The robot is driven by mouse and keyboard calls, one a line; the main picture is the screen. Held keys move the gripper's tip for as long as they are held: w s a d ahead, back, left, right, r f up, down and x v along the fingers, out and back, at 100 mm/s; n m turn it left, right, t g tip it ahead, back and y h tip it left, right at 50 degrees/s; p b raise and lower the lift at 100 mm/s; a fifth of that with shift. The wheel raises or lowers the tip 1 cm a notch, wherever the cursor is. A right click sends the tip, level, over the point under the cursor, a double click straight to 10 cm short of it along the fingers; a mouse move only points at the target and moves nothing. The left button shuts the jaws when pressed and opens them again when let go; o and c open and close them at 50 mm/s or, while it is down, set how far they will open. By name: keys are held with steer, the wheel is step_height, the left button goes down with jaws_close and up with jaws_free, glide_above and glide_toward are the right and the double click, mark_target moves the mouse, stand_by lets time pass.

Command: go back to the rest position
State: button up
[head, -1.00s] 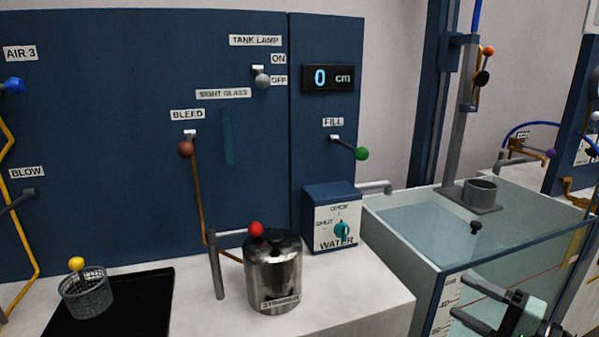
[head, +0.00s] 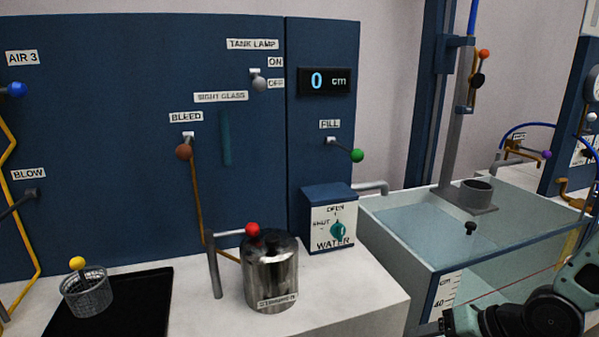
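My arm shows at the lower right of the head view, in front of the glass tank (head: 425,252). Its dark round joint and green-grey links reach in from the right edge. The fingers of my gripper do not show, so its opening and anything in it are hidden. The arm covers the lower right part of the tank's front.
A wire basket (head: 87,292) stands on a black tray (head: 130,310) at left. The WATER box (head: 330,218) is beside the tank. The display (head: 325,81) reads 0 cm.

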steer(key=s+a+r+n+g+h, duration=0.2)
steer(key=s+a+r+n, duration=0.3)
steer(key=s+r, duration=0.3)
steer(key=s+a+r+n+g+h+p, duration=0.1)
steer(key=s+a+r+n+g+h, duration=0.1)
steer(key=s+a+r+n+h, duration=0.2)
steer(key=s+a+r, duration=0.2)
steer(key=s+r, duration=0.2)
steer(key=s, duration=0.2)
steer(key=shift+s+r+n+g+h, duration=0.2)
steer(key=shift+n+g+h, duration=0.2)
